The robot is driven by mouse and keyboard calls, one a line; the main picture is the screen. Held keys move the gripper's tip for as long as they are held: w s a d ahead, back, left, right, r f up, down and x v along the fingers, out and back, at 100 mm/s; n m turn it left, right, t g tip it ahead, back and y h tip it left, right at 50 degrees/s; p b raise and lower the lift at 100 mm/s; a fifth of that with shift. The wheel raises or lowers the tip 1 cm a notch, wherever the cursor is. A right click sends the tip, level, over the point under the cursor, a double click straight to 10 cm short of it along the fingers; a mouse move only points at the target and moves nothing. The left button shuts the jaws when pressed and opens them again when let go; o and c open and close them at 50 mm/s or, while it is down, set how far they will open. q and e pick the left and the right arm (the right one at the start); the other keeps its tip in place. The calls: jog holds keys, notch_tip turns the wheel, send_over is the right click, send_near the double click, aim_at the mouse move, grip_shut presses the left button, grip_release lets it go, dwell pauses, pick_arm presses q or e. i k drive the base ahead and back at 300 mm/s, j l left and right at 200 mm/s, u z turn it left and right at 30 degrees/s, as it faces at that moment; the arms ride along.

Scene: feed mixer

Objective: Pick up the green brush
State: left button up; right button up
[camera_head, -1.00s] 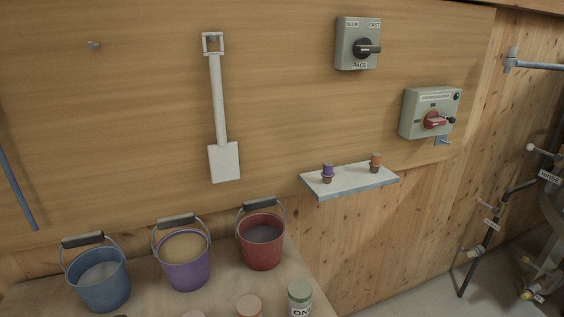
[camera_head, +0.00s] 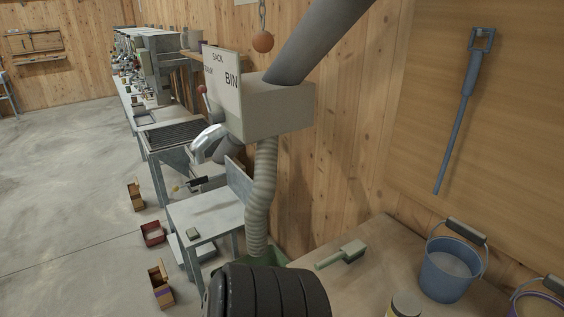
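The green brush (camera_head: 343,254) lies on the wooden table (camera_head: 385,250), left of the blue bucket. It has a pale green handle pointing left and a broader block head at its right end. Nothing is touching it from above. Neither of my grippers shows in the head view.
A blue bucket (camera_head: 449,273) stands right of the brush, with a purple bucket (camera_head: 540,302) at the right edge. A ribbed hose (camera_head: 262,195) hangs from the labelled box (camera_head: 275,108). A large black ribbed object (camera_head: 265,292) fills the bottom middle. Open floor (camera_head: 70,190) lies left.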

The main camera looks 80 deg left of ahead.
aim_at(354, 250)
jog(key=u, duration=2)
